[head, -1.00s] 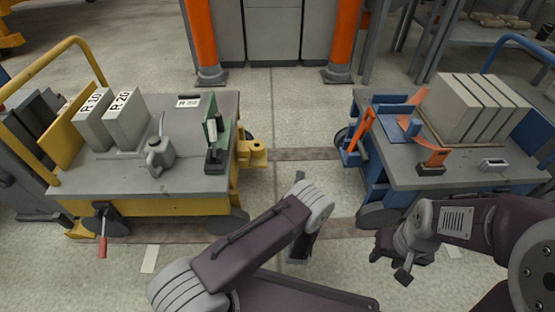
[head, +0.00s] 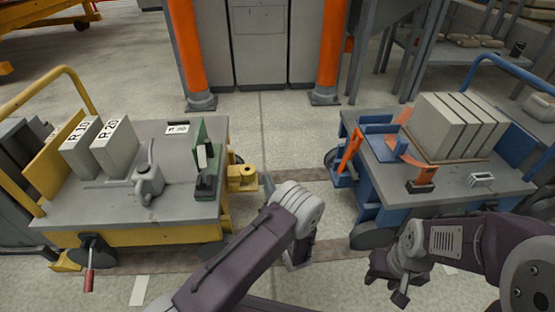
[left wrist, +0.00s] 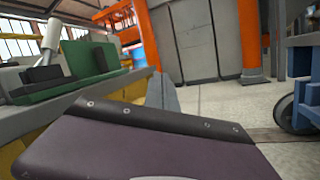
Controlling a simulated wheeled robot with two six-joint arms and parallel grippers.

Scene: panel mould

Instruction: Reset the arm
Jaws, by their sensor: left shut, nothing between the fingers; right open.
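My left gripper (head: 268,186) is mostly hidden behind my purple forearm in the head view. Only a narrow grey tip shows, over the floor gap beside the yellow cart. In the left wrist view its shut grey fingers (left wrist: 162,95) show beyond my purple link, with nothing held. My right gripper (head: 388,284) hangs open and empty at the lower right, in front of the blue cart (head: 440,200).
Floor (head: 285,140) between the carts is clear.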

